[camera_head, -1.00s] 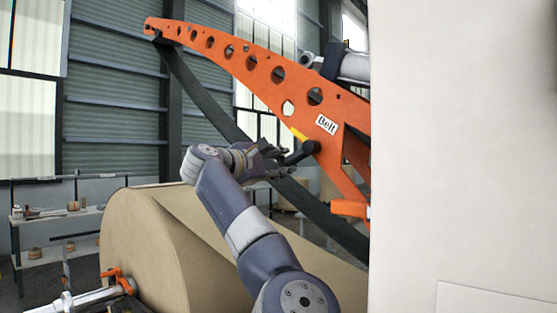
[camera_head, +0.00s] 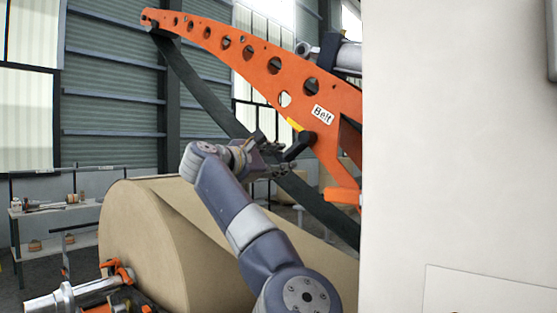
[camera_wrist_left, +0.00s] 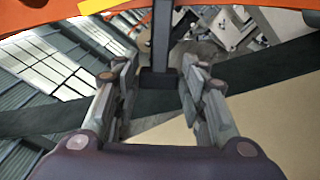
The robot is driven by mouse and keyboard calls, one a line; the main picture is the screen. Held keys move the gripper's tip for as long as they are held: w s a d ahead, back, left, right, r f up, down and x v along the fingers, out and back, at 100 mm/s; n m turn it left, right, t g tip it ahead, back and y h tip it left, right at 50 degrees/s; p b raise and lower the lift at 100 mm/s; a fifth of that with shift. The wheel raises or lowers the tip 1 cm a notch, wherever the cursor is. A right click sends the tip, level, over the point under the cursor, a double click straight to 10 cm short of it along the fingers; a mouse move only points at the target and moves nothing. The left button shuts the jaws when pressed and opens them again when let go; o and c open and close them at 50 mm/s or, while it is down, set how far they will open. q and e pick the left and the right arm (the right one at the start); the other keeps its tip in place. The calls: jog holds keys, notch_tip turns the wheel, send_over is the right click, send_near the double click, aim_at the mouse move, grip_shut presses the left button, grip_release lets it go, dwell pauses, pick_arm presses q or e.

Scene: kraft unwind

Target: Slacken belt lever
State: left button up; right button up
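The belt lever (camera_head: 298,147) is a short black handle on the orange arm marked "Belt" (camera_head: 335,120), beside a yellow mark. My left gripper (camera_head: 273,158) is at the lever's free end. In the left wrist view, the black lever (camera_wrist_left: 161,45) comes down from the top, and its blocky end lies between the two spread fingers of my left gripper (camera_wrist_left: 158,88). The fingers look open; whether either touches the lever I cannot tell. The dark belt (camera_head: 205,95) runs diagonally below the arm. My right gripper is not in view.
A large kraft paper roll (camera_head: 145,240) stands behind and below my left arm. An orange clamp on a metal shaft (camera_head: 85,290) is at lower left. A big white panel (camera_head: 460,150) blocks the right side. A shelf (camera_head: 55,225) stands at the far left.

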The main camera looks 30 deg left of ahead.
pick_arm(q)
jog(key=shift+o, duration=0.3)
jog(key=shift+s+a, duration=0.1)
jog(key=shift+s, duration=0.05)
jog(key=s, duration=1.1)
jog(key=shift+s+a, duration=0.35)
jog(key=shift+a, duration=0.1)
